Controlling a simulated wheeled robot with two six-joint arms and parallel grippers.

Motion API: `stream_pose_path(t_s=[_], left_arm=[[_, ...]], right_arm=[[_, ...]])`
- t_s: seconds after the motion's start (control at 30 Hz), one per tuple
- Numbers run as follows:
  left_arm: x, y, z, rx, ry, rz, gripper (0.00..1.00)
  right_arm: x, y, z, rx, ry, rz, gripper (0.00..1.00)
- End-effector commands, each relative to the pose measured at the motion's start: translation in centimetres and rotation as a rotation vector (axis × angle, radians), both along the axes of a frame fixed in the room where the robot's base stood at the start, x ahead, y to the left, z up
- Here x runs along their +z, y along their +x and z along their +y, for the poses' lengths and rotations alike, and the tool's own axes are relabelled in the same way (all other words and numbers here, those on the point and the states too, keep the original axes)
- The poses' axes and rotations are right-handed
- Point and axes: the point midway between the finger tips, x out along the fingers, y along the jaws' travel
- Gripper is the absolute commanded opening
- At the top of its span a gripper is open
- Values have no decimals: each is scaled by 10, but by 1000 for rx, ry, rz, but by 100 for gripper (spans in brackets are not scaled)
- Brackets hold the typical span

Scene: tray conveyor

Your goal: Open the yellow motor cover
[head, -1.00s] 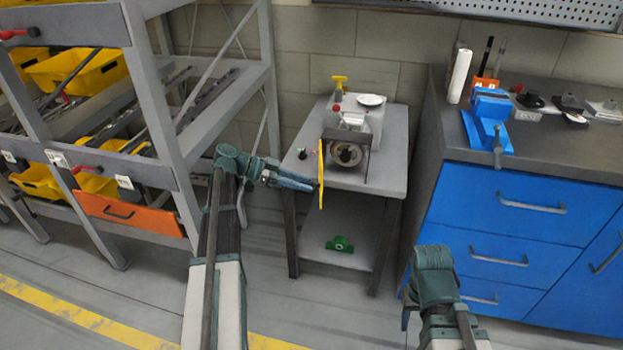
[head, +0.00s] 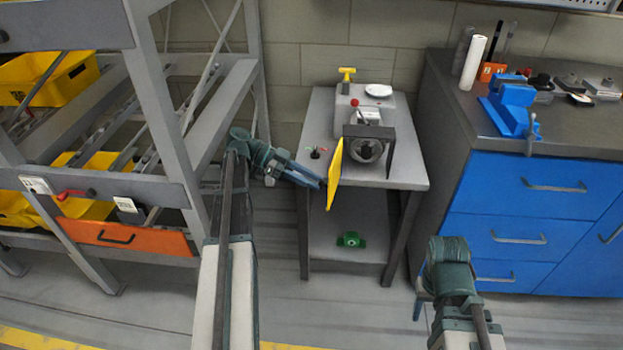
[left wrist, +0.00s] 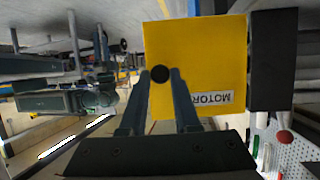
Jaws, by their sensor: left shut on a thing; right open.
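The yellow motor cover (head: 335,175) stands swung out from the motor housing (head: 369,138) on the small grey table, seen nearly edge-on in the head view. The round motor face (head: 366,151) shows uncovered beside it. In the left wrist view the cover (left wrist: 205,50) faces me with a MOTOR label and a black round knob (left wrist: 159,74). My left gripper (head: 323,184) is shut on the knob, its fingers (left wrist: 160,80) on either side of it. My right gripper is outside the head view; only part of my right arm shows at the lower right.
The small table (head: 405,178) also bears a red-topped knob, a white dish (head: 378,91) and a yellow-handled item (head: 347,74). A green part (head: 350,240) lies on its lower shelf. A rack with an orange drawer (head: 125,237) stands left; blue cabinets (head: 530,190) stand right.

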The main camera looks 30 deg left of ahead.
Motion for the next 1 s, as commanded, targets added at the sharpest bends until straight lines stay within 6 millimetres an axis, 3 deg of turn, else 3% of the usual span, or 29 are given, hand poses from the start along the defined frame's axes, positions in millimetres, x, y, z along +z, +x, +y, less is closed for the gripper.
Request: stream_pose_path(t_s=[0.33, 0.37, 0.5, 1.0], left_arm=[[-2, -1, 0, -3, 6, 5, 0], [-2, -1, 0, -3, 6, 5, 34], [-2, -1, 0, -2, 5, 4, 59], [3, 4, -2, -3, 3, 2, 60]], right_arm=[[-1, 0, 0, 0, 0, 0, 50], [-1, 0, 0, 0, 0, 0, 50], [-1, 0, 0, 0, 0, 0, 50], [4, 0, 0, 0, 0, 0, 50]])
